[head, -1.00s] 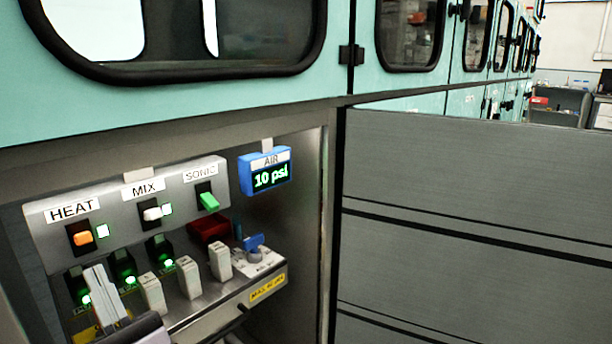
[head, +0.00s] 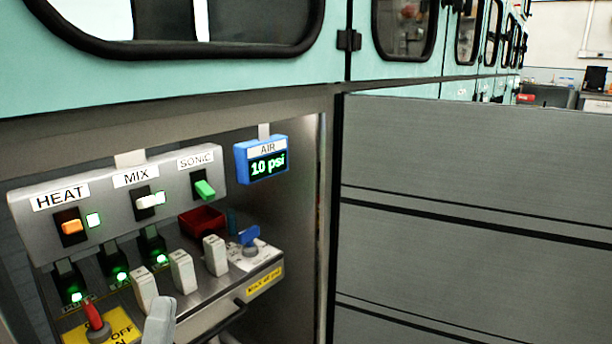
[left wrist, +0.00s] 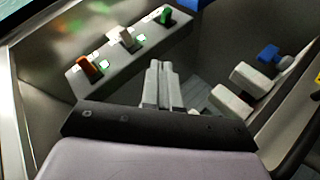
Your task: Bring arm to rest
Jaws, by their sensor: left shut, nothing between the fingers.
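My left gripper (head: 160,318) shows at the bottom of the head view, in front of the control panel. In the left wrist view its fingers (left wrist: 160,85) are together with nothing between them. It seems apart from the switches. The panel carries an orange HEAT switch (head: 72,227), a white MIX switch (head: 148,201) and a green SONIC switch (head: 205,189). A red knob (head: 94,315) stands on a yellow OFF/ON plate. My right gripper is not in view.
White modules (head: 182,271) stand in a row close to my left gripper, with a red bin (head: 203,221) and blue valve handle (head: 248,236) behind. A blue AIR display (head: 262,160) reads 10 psi. A grey panel (head: 470,160) fills the right side.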

